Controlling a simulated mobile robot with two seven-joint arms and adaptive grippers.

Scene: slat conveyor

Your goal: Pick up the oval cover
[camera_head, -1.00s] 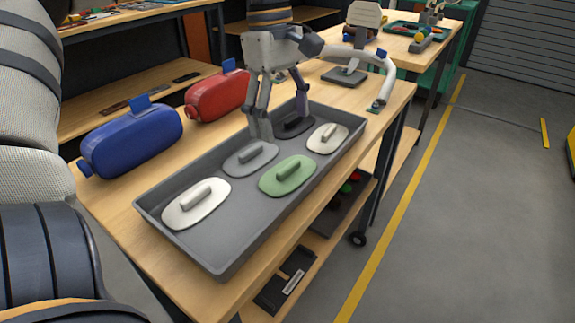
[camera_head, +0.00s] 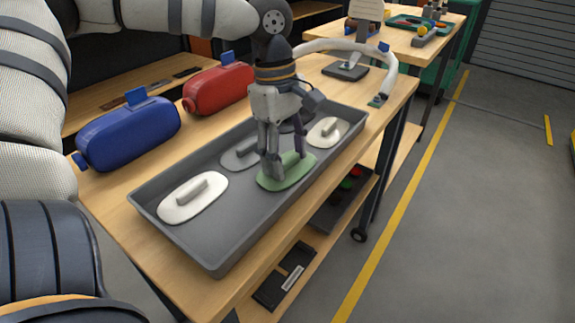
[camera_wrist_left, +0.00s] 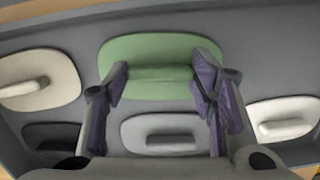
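Several flat, rounded covers with bar handles lie in a grey tray (camera_head: 215,262). The green oval cover (camera_head: 268,183) lies on the tray's near right side; it also shows in the left wrist view (camera_wrist_left: 150,45). My left gripper (camera_head: 287,163) points down over it, hiding part of its handle. In the left wrist view my left gripper (camera_wrist_left: 161,72) is open, one finger by each end of the green handle. Contact cannot be told. A white cover (camera_head: 178,208), a grey cover (camera_head: 230,158), a cream cover (camera_head: 320,137) and a partly hidden dark cover (camera_wrist_left: 42,142) lie around it. My right gripper is not in view.
A blue container (camera_head: 130,135) and a red container (camera_head: 215,90) stand on the wooden table (camera_head: 100,195) behind the tray. A curved white tube with a stand (camera_head: 345,71) is at the far end. Floor on the right is clear.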

